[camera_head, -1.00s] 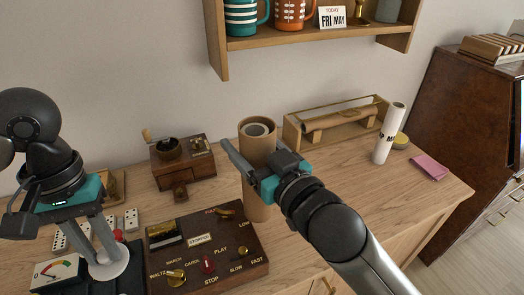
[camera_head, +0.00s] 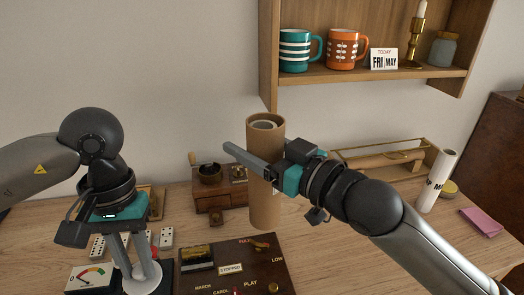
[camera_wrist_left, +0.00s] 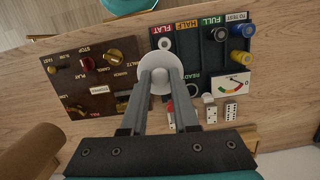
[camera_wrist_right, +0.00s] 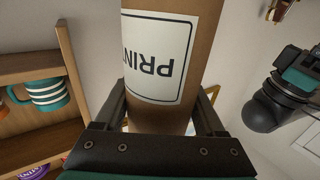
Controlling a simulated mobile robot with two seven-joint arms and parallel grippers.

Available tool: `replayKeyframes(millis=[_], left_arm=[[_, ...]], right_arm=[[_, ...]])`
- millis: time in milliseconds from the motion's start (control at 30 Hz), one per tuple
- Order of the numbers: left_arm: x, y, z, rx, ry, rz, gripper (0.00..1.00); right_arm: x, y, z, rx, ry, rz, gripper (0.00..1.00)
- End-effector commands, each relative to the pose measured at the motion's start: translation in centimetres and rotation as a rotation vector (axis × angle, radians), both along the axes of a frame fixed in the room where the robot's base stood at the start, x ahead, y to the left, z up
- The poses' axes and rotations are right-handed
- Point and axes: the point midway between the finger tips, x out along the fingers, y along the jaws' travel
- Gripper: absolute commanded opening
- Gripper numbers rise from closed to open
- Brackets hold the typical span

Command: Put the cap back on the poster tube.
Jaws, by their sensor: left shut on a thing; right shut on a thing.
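The brown cardboard poster tube (camera_head: 264,207) stands upright in the middle of the head view, its top end open with a pale roll inside. My right gripper (camera_head: 262,163) is shut around its upper part. In the right wrist view the tube (camera_wrist_right: 160,118) sits between the fingers, its white label (camera_wrist_right: 158,58) facing the camera. My left gripper (camera_head: 140,262) points down at the left, shut on a white round cap (camera_head: 146,284). The cap also shows at the fingertips in the left wrist view (camera_wrist_left: 155,86). The cap is apart from the tube and lower than its top.
A wooden control box (camera_head: 230,262) with knobs lies between the cap and the tube. A dark battery-tester panel (camera_wrist_left: 205,62), dominoes (camera_wrist_left: 221,112) and a wooden grinder (camera_head: 217,193) are nearby. A wall shelf (camera_head: 400,76) with mugs hangs behind, above right.

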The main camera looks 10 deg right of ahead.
Motion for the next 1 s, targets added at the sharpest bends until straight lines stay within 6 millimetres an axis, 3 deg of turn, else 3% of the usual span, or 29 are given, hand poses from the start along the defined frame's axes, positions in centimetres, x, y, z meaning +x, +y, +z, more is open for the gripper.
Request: replayKeyframes(millis=[667, 867, 1000], left_arm=[[0.0, -0.2, 0.2, -0.001, -0.001, 0.008, 0.0], [0.4, -2.0, 2.6, -0.002, -0.006, 0.12, 0.0], [0.5, -4.3, 6.1, -0.002, -0.009, 0.275, 0.0]], right_arm=[[0.3, 0.5, 0.6, -0.001, 0.001, 0.033, 0.0], [0.3, 0.5, 0.6, 0.0, 0.0, 0.033, 0.0], [0.3, 0.5, 0.6, 0.001, -0.001, 0.033, 0.0]])
